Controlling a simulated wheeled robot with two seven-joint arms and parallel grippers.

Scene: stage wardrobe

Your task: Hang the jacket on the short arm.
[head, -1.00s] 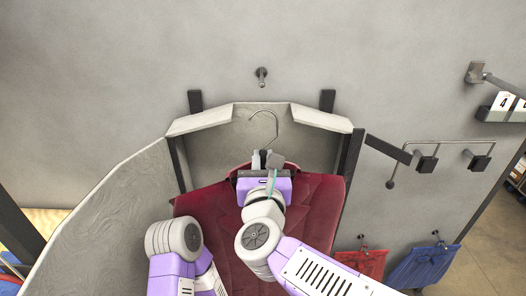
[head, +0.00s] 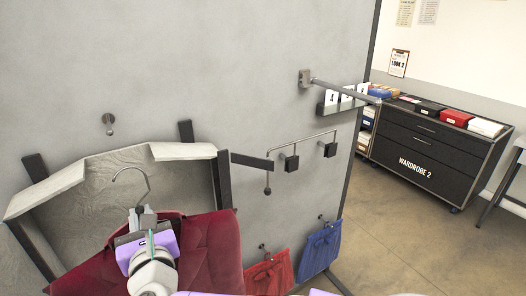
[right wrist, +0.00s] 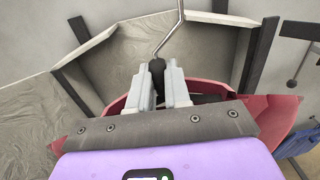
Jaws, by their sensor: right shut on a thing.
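The jacket (head: 205,245) is dark red and quilted and hangs on a hanger with a bare metal hook (head: 131,172). My right gripper (head: 143,215) is shut on the dark neck of the hanger, just below the hook. The right wrist view shows the fingers (right wrist: 160,88) on both sides of this neck (right wrist: 157,72). The jacket hangs in front of a grey panelled frame, and my arm hides part of it. A straight metal arm (head: 345,91) sticks out from a wall bracket, apart from the jacket. My left gripper is out of view.
A short peg (head: 108,120) is on the wall above the grey frame (head: 95,165). A thin rail (head: 305,138) with black blocks is right of it.

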